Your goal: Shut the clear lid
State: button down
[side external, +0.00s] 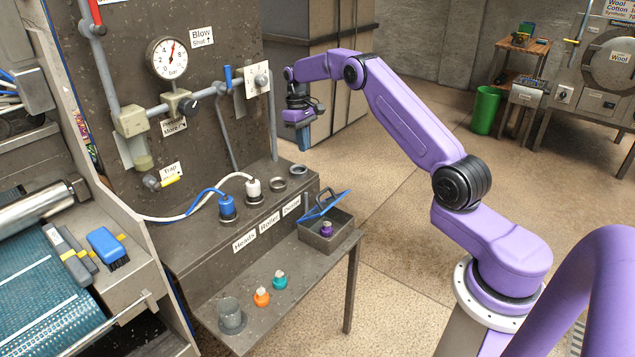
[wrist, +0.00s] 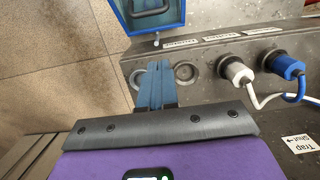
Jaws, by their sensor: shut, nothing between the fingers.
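The clear lid (side external: 325,205) has a blue frame and a handle. It stands open, tilted up over a grey box (side external: 318,241) on the low shelf. A purple-topped bottle (side external: 326,229) shows in the box. In the wrist view the lid's blue frame (wrist: 129,20) is at the top edge, cut off by the picture. My gripper (side external: 303,146) points down, well above and to the left of the lid, and touches nothing. Its blue fingers (wrist: 158,66) are shut and empty in the wrist view, with the lid beyond their tips.
The upper ledge holds a blue plug (side external: 227,208), a white plug (side external: 254,188) and two empty ring sockets (side external: 278,184). An orange bottle (side external: 261,297), a teal bottle (side external: 280,281) and a grey cup (side external: 231,315) stand on the low shelf. The gauge panel (side external: 200,100) rises behind.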

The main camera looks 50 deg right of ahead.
jog(key=s+f, duration=0.2)
jog(key=f, duration=0.4)
jog(key=s+f, duration=0.2)
jog(key=f, duration=0.4)
jog(key=shift+s+d+f, duration=0.3)
jog(key=shift+d+f, duration=0.1)
jog(key=shift+d, duration=0.05)
jog(key=shift+s, duration=0.15)
jog(key=shift+s+t, duration=0.2)
jog(key=shift+t, duration=0.1)
